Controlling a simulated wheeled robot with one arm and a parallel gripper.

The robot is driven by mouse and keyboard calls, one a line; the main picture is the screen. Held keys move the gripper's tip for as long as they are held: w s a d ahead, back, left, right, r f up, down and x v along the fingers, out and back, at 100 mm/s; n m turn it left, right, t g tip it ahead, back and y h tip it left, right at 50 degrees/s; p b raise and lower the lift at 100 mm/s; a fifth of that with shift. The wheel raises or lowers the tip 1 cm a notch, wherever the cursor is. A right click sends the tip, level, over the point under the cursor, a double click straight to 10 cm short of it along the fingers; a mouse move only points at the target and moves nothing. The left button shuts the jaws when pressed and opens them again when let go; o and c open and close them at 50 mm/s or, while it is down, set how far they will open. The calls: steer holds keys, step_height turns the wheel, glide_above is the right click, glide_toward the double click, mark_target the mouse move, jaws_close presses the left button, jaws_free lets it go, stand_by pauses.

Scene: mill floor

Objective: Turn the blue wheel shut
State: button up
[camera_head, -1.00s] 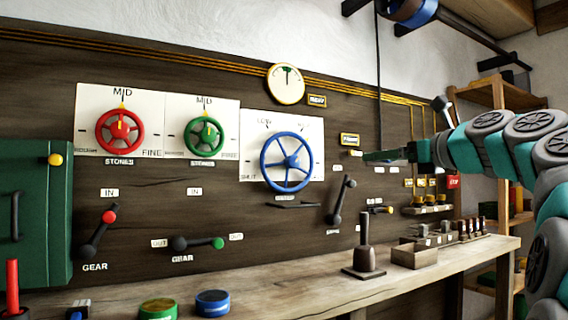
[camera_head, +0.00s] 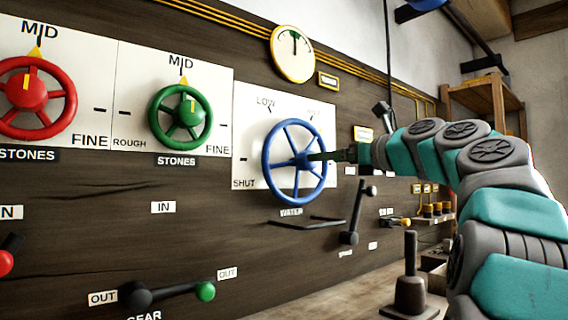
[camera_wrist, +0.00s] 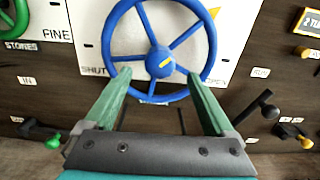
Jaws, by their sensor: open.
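The blue wheel (camera_head: 294,162) is a spoked handwheel on a white plate (camera_head: 246,130) marked LOW and SHUT, with a WATER label below.
A green wheel (camera_head: 181,117) and a red wheel (camera_head: 32,97) are to the left. A dark lever (camera_head: 354,214) is below right of the blue wheel. A round gauge (camera_head: 292,54) is above. A workbench (camera_head: 330,296) runs along below the panel.

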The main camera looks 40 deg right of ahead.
mark_target(305, 159)
steer(key=w, duration=0.8)
steer(key=shift+w+a, duration=0.2)
steer(key=shift+a, duration=0.1)
steer(key=c, duration=1.4)
steer(key=shift+o, duration=0.2)
